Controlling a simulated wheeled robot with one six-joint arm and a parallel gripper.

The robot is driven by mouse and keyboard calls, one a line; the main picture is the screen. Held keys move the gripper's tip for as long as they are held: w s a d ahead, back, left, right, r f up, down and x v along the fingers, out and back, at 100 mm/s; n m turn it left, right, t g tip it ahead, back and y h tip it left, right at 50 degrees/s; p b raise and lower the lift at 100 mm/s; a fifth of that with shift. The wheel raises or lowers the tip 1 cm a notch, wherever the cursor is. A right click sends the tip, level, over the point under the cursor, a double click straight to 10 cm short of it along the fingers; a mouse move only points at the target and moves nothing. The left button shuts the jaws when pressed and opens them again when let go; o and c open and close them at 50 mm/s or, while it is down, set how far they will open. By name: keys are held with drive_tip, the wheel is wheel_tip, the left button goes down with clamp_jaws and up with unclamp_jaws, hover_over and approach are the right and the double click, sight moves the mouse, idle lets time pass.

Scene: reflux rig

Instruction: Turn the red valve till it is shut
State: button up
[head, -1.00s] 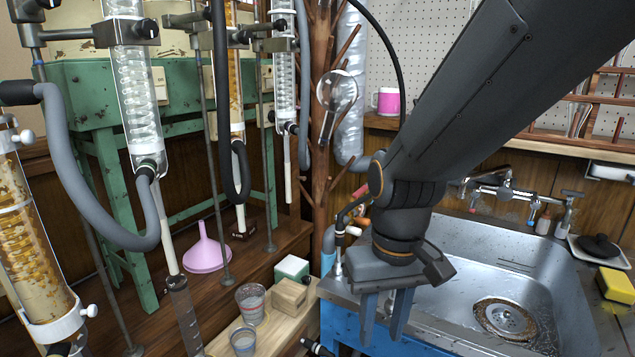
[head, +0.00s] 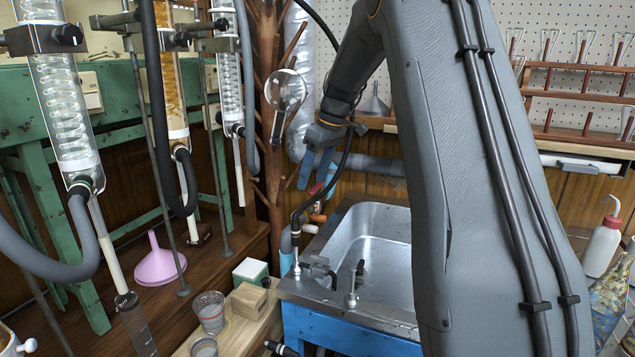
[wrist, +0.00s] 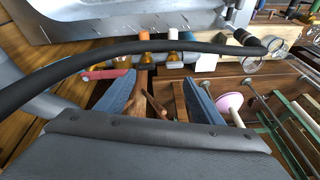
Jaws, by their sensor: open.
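The red valve's handle (head: 331,173) shows as a small red-pink piece at the wall behind the sink's left corner. My finger partly covers it in the head view. In the wrist view a red bar-shaped handle (wrist: 106,74) lies just left of my left finger, outside the gap. My gripper (head: 314,172) is open and points downward near the handle. In the wrist view its blue fingers (wrist: 165,80) stand apart with nothing held between them. I cannot tell whether a finger touches the handle.
Orange fittings (head: 319,217) sit below the red handle. A black hose crosses the wrist view above my fingers. The steel sink (head: 375,222) is right of the gripper. Glass condensers (head: 62,110), a round flask (head: 285,90) and a pink funnel (head: 158,264) are to the left.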

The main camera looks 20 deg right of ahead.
drive_tip(key=n+t, duration=0.1)
drive_tip(key=n, duration=0.1)
approach(314, 188)
drive_tip(key=shift+y, duration=0.3)
drive_tip(key=x, duration=0.7)
drive_tip(key=shift+d+f+p, duration=0.2)
drive_tip(key=shift+f+p, duration=0.1)
drive_tip(key=shift+f, duration=0.05)
drive_tip(key=c, duration=1.2)
